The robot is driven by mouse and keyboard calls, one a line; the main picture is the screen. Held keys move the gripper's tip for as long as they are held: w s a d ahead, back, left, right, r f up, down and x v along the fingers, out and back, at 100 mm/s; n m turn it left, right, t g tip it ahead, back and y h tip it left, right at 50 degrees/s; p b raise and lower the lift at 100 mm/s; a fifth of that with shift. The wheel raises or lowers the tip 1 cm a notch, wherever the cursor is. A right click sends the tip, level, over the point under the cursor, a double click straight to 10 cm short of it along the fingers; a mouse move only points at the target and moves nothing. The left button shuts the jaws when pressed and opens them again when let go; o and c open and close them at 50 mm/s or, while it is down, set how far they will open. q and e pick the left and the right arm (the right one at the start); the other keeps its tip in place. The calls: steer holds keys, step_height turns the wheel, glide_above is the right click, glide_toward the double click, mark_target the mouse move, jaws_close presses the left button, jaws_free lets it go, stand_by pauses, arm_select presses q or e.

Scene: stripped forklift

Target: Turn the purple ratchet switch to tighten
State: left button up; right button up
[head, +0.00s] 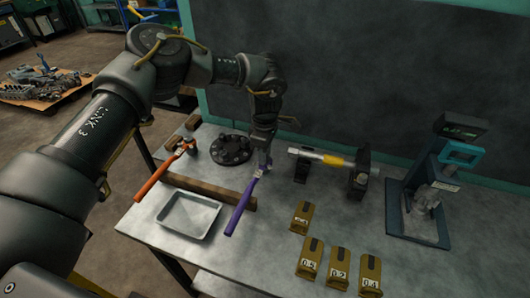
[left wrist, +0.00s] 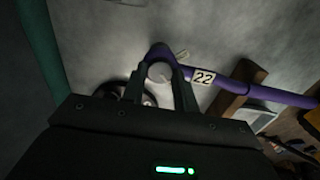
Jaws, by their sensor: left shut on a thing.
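The purple ratchet (head: 243,206) lies on the grey workbench, its handle slanting toward the near edge and resting by a wooden bar. My left gripper (head: 264,162) points down at its head end and is shut on it there. In the left wrist view the two fingers (left wrist: 160,80) stand on either side of a round grey part at the purple head. The purple handle (left wrist: 232,86) runs off to the right with a tag reading 22. The fingers partly hide the head, and I cannot make out which way the switch is set. My right gripper is out of view.
A black flanged disc (head: 231,149) lies left of my gripper. An orange-handled tool (head: 158,176), a wooden bar (head: 210,191) and a metal tray (head: 189,215) are nearby. A yellow-banded shaft (head: 330,158), several numbered brown blocks (head: 339,265) and a scale (head: 418,207) stand right.

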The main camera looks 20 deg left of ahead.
arm_select(q)
steer(key=shift+m, duration=0.7)
steer(key=o, duration=1)
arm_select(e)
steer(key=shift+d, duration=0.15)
arm_select(q)
step_height(320, 180, up, 11)
steer(key=shift+f+b, duration=0.1)
steer(key=shift+b, duration=0.55)
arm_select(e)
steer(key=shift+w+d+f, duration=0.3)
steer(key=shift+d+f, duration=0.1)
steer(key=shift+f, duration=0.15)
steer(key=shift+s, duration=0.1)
